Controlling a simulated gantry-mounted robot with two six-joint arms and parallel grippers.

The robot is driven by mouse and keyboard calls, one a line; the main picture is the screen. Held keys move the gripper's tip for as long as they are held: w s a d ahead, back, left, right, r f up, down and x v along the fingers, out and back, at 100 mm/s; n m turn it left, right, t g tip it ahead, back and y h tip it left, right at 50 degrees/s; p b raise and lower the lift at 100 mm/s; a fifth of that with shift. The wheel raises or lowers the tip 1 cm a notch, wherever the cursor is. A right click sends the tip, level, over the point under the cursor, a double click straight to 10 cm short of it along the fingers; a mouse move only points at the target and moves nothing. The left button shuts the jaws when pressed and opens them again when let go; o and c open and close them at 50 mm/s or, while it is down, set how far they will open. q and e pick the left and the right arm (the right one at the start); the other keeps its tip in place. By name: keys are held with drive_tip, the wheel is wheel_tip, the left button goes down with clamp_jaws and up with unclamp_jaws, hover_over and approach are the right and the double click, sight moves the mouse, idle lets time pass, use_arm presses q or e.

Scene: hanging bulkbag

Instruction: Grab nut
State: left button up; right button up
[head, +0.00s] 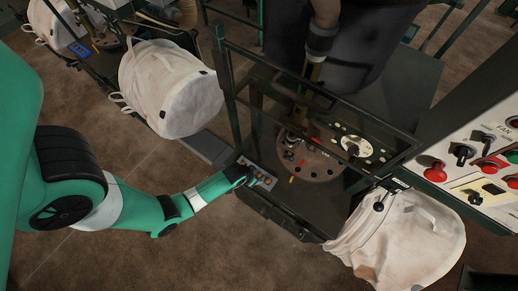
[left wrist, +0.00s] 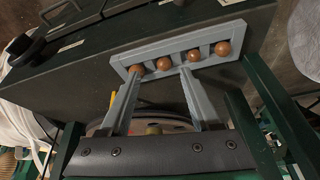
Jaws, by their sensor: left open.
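Several round copper-brown nuts sit in a row in a grey slotted tray (left wrist: 236,30) in the left wrist view. The tray (head: 246,161) also shows in the head view, on the front edge of the dark machine frame. My left gripper (left wrist: 161,74) is open with its two grey fingers pointing at the tray. One nut (left wrist: 165,63) lies between the fingertips in the picture; contact cannot be told. The end nut (left wrist: 136,69) is close to the left fingertip. In the head view my left gripper (head: 246,176) is at the tray and partly hides the nuts. My right gripper is not in view.
A control panel (head: 485,160) with knobs and red buttons stands at the right. Dark frame bars (head: 300,75) rise behind the tray. Brown floor lies open in front.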

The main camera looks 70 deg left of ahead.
sight(258, 175)
use_arm(q)
drive_tip(key=b+x, duration=0.2)
drive_tip(key=x, duration=0.1)
drive_tip(key=b+x, duration=0.1)
drive_tip(key=x, duration=0.1)
drive_tip(key=shift+a, duration=0.4)
